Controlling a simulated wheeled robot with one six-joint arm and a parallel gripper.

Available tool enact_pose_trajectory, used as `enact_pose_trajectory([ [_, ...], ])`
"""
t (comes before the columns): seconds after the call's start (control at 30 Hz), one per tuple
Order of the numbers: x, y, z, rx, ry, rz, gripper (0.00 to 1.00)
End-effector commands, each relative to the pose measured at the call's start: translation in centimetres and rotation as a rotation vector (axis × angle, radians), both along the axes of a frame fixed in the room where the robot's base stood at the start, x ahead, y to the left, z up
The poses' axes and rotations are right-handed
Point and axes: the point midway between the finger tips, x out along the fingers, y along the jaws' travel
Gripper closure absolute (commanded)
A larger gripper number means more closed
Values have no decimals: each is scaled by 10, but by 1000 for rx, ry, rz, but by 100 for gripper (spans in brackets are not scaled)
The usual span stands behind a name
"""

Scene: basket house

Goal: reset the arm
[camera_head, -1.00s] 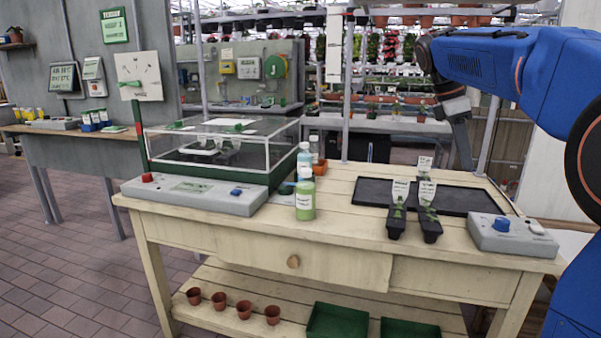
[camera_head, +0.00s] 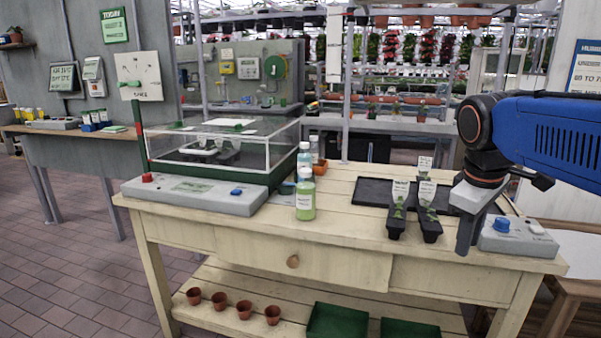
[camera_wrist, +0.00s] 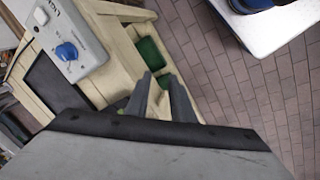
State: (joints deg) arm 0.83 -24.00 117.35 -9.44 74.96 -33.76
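My gripper (camera_head: 467,240) hangs at the right end of the wooden table (camera_head: 345,180), pointing down in front of the grey box with a blue knob. In the wrist view, its two grey fingers (camera_wrist: 161,88) stand apart with floor and table showing between them. It is open and holds nothing. My blue arm reaches in from the right edge of the head view.
The knob box (camera_head: 518,237) is close by my gripper and partly hidden by it. Black seedling pots (camera_head: 430,228), a black tray (camera_head: 372,190), bottles (camera_head: 305,200) and a clear-lidded case (camera_head: 225,150) stand on the table. Green trays (camera_wrist: 150,52) lie below.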

Motion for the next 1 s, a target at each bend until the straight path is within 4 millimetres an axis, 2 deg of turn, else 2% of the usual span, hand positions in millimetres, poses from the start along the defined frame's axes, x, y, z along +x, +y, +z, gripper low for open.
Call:
enact_pose_trajectory([
  [0.03,-15,4,-12,23,-26,-41,78],
  [0.3,-77,27,-81,174,-154,-288,78],
  [0.53,-116,40,-133,290,-226,-467,78],
  [0.7,-127,45,-151,332,-250,-529,78],
  [1.0,-128,45,-153,338,-252,-540,78],
])
